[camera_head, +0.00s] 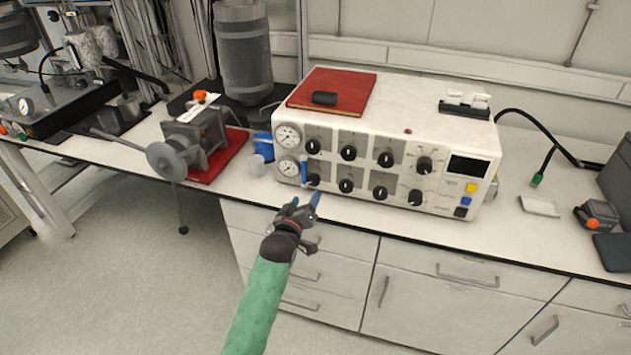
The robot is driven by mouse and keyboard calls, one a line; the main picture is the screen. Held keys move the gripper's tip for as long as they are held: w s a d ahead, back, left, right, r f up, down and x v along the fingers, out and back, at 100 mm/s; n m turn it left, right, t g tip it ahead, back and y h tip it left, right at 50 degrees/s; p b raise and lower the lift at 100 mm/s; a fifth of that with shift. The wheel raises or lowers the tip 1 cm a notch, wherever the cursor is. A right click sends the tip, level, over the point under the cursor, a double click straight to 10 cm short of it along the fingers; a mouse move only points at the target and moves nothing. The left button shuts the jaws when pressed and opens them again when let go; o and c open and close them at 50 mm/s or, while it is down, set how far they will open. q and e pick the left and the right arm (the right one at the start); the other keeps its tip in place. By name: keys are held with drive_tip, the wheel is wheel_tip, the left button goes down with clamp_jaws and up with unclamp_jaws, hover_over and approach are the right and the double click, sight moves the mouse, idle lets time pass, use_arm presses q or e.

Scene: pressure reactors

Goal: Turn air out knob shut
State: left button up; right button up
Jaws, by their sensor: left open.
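A white control box (450,129) stands on the bench with two rows of black knobs on its front. Two round gauges, an upper one (288,136) and a lower one (288,168), sit at its left end. The labels are too small to read, so I cannot tell which knob is air out. My right gripper is not in view.
A red book (333,91) with a black object lies on the box. A grey hand-wheel device (185,148) on a red base stands at the left. Drawers (440,285) fill the space below the bench. A small white tray (540,206) lies at the right.

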sight(312, 182)
use_arm(q)
drive_tip(key=shift+n+t, duration=0.3)
drive_tip(key=shift+n, duration=0.3)
drive_tip(key=p+x, duration=0.1)
drive_tip(key=x, duration=0.2)
drive_tip(key=r+p+x, duration=0.1)
drive_tip(key=x, duration=0.2)
drive_tip(key=shift+w+d+r+p, duration=0.1)
drive_tip(key=shift+w+r+p, duration=0.1)
drive_tip(key=shift+w+p, duration=0.1)
drive_tip(key=shift+w+d+f, duration=0.15)
drive_tip(key=shift+w, duration=0.4)
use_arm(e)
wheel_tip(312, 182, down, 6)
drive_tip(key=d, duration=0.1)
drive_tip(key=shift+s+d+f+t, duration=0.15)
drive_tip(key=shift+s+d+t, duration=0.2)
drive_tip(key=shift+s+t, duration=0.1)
use_arm(q)
drive_tip(key=shift+c, duration=0.2)
drive_tip(key=c, duration=0.9)
